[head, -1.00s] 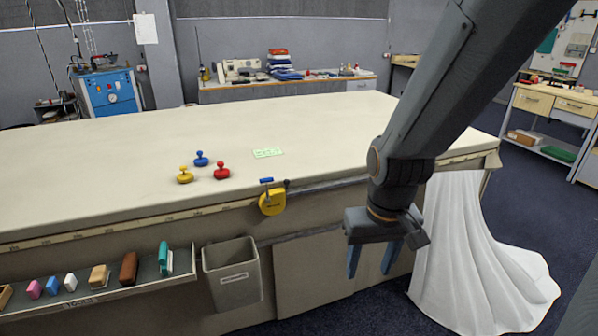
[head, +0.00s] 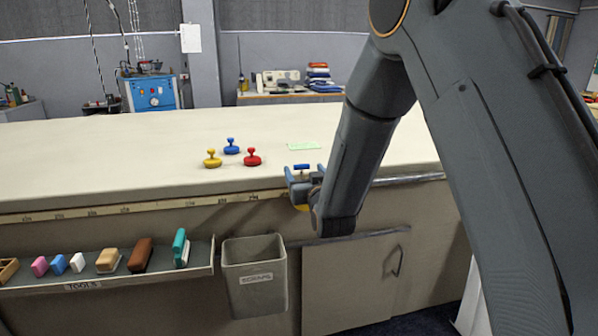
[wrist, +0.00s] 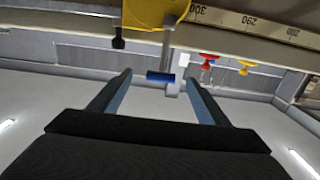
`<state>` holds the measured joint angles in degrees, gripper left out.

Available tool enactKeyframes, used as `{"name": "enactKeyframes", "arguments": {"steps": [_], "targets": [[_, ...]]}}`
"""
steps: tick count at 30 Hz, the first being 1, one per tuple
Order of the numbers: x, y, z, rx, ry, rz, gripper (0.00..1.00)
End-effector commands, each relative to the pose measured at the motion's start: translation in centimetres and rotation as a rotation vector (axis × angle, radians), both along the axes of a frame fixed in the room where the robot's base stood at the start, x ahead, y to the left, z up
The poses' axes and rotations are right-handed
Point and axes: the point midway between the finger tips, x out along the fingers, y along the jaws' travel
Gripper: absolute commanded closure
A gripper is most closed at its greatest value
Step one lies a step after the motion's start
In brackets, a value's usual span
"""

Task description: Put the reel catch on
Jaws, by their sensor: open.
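The yellow reel (head: 302,208) hangs at the table's front edge, mostly hidden behind my gripper in the head view. It fills the top of the wrist view (wrist: 150,12), which looks upside down. The catch has a blue bar (wrist: 160,77) on a grey stem; the bar also shows in the head view (head: 301,166) just above my gripper. My gripper (head: 305,180) is open at the reel. In the wrist view its two fingers (wrist: 158,88) stand on either side of the blue bar, with gaps to both. Whether they are level with it in depth is unclear.
Yellow (head: 212,159), blue (head: 231,146) and red (head: 251,157) knobbed weights stand on the cloth table (head: 100,150) near a green card (head: 304,146). Below the edge are a tool tray (head: 110,285) and a grey scraps bin (head: 255,280). A measuring strip (head: 130,208) runs along the edge.

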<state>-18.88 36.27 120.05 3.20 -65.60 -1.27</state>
Motion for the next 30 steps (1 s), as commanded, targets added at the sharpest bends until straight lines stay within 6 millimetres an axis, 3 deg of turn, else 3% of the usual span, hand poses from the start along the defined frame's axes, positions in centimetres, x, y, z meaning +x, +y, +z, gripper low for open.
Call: {"name": "enactKeyframes", "arguments": {"steps": [16,29,30], "targets": [[6.5,2.0,0.2,0.004,-0.014,0.001,0.3],[7.6,2.3,0.1,0.004,-0.012,0.001,0.3],[7.5,2.3,0.1,0.004,-0.012,0.001,0.37]]}}
